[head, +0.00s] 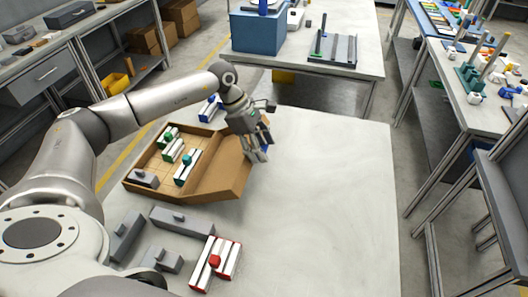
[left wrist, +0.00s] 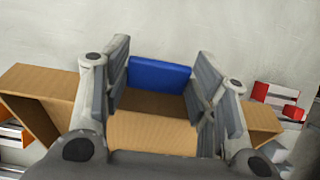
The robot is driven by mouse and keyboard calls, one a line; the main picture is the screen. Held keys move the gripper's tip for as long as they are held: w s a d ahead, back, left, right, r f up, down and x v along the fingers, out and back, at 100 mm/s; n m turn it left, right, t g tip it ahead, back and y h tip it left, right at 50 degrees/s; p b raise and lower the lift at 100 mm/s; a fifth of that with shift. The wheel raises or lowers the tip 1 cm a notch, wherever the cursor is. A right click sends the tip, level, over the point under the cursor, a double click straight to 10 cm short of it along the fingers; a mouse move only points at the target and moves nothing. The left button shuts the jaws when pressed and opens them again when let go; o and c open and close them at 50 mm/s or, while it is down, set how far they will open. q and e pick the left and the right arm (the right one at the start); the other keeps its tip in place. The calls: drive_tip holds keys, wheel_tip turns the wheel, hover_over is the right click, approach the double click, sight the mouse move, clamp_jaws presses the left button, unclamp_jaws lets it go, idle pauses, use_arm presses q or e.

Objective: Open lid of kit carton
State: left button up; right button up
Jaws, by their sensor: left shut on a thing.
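The kit carton (head: 133,189) is an open brown box on the pale table, with white, green and grey pieces inside. Its brown lid (head: 223,178) leans outward from the carton's right side, uncovering the contents. The lid also shows in the left wrist view (left wrist: 150,132), with a blue tab (left wrist: 160,74) at its far edge. My left gripper (head: 261,152) is at the lid's upper outer edge. Its fingers (left wrist: 158,85) stand on either side of the tab and are shut on it. The exact finger contact is hard to see. My right gripper is not in view.
Grey blocks (head: 182,221) and a red-and-white piece (head: 216,262) lie in front of the carton. A blue-and-white piece (head: 209,109) lies behind it. The table (head: 320,205) is clear to the right. Another table with a blue bin (head: 257,33) stands beyond.

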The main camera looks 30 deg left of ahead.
use_arm(q)
drive_tip(key=shift+a+r, duration=0.1)
drive_tip(key=shift+a, duration=0.2)
drive_tip(key=o, duration=1.4)
drive_tip(key=shift+o, duration=0.2)
drive_tip(key=v, duration=1.2)
drive_tip(key=shift+d, duration=0.1)
